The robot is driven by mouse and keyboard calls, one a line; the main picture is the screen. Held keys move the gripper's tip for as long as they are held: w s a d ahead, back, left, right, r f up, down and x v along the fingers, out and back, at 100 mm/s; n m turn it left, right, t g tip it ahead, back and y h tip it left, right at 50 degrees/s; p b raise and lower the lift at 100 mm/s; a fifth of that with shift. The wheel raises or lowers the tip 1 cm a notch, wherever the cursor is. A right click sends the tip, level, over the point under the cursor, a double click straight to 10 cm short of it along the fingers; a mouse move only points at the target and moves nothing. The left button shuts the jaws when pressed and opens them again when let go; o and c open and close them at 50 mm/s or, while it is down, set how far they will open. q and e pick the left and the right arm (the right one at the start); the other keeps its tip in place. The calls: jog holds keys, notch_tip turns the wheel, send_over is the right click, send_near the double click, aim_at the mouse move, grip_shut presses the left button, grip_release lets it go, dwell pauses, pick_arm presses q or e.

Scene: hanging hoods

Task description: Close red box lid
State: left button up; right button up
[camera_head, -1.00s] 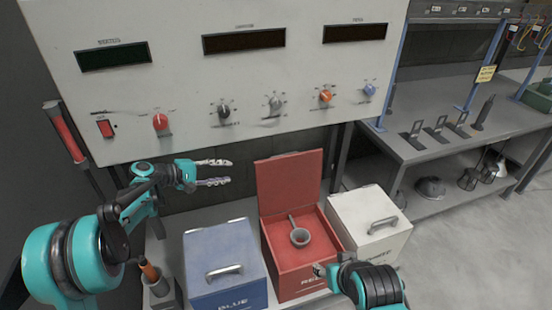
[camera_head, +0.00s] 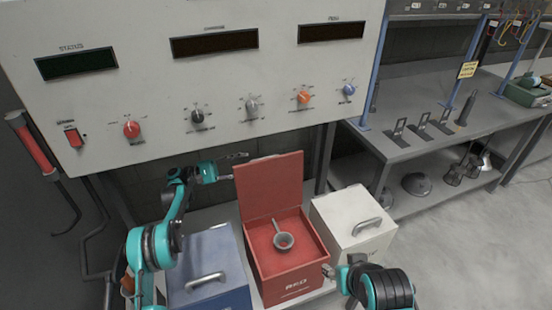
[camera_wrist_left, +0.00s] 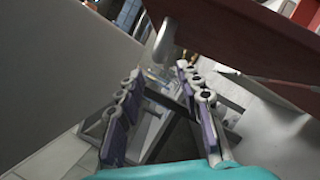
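The red box (camera_head: 292,275) stands between the blue and white boxes, with a grey ladle-like cup (camera_head: 284,241) inside. Its red lid (camera_head: 270,187) is raised upright at the back. My left gripper (camera_head: 236,164) is behind the lid's upper left edge, fingers pointing right, partly hidden by the lid. In the left wrist view the left gripper (camera_wrist_left: 160,105) has its fingers apart with nothing between them, and a dark red panel, likely the lid (camera_wrist_left: 225,35), is close above them. My right gripper (camera_head: 332,272) is at the red box's front right corner; its finger state is unclear.
A blue box (camera_head: 206,255) with a handle stands left, and a white box (camera_head: 350,218) right. A control panel (camera_head: 190,85) with knobs rises behind and above the left gripper. A grey workbench (camera_head: 420,100) is at right, with open floor in front.

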aim_at(264, 160)
pick_arm(q)
jog(key=b+x, duration=0.1)
jog(key=x, duration=0.5)
jog(key=shift+s+d+b, duration=0.15)
jog(key=shift+d+b, duration=0.15)
jog(key=shift+b, duration=0.1)
jog(key=shift+d+r, duration=0.25)
jog(key=shift+d, duration=0.45)
grip_shut()
